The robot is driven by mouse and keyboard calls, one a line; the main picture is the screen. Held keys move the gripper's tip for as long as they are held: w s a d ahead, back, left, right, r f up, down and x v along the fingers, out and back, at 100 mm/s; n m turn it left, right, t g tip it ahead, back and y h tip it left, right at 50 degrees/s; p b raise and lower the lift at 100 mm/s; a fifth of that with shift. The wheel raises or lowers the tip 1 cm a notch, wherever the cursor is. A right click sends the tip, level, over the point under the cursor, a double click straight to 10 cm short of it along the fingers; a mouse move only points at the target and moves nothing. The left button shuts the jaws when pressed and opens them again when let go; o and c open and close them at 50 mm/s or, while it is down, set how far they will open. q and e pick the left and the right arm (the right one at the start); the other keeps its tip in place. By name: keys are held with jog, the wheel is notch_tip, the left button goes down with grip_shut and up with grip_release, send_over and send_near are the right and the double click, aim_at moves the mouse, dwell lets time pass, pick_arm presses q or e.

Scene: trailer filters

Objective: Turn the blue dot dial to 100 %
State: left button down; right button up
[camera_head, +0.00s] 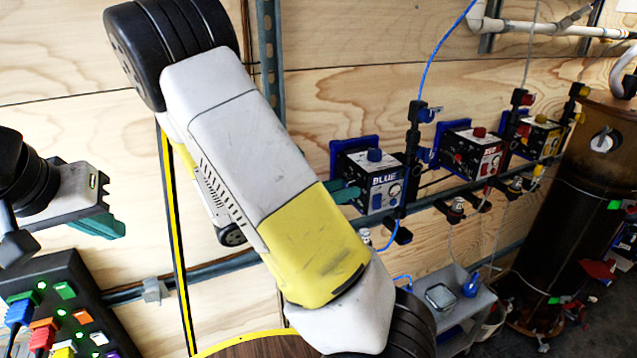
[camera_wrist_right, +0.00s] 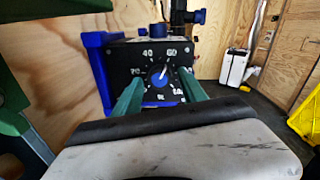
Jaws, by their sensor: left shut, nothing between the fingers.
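The blue dot dial (camera_wrist_right: 158,76) is a round blue knob with a white pointer on the black face of the BLUE box (camera_head: 372,182). In the right wrist view the pointer tilts up and to the right, roughly toward the 60 mark. My right gripper (camera_wrist_right: 160,79) is open, with one green finger on each side of the dial. A gap seems to show on both sides; contact is unclear. In the head view my right gripper (camera_head: 346,191) is at the BLUE box, partly hidden by my arm. My left gripper (camera_head: 112,229) is shut and empty at the left.
A red box (camera_head: 473,153) and a yellow box (camera_head: 540,138) hang further along the rail to the right. A black panel with coloured plugs (camera_head: 55,305) stands below my left gripper. A brown tank (camera_head: 598,170) stands at the far right. A grey cart (camera_head: 465,305) is below the boxes.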

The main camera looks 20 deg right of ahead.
grip_shut()
jog(key=shift+m, duration=0.3)
jog(key=m, duration=0.7)
jog(key=m+g, duration=0.1)
jog(key=m, duration=0.7)
jog(key=shift+w+h, duration=0.1)
jog(key=shift+h, duration=0.3)
jog(key=m, duration=0.6)
jog(key=shift+m, duration=0.4)
jog(key=shift+g, duration=0.3)
jog(key=shift+f, duration=0.1)
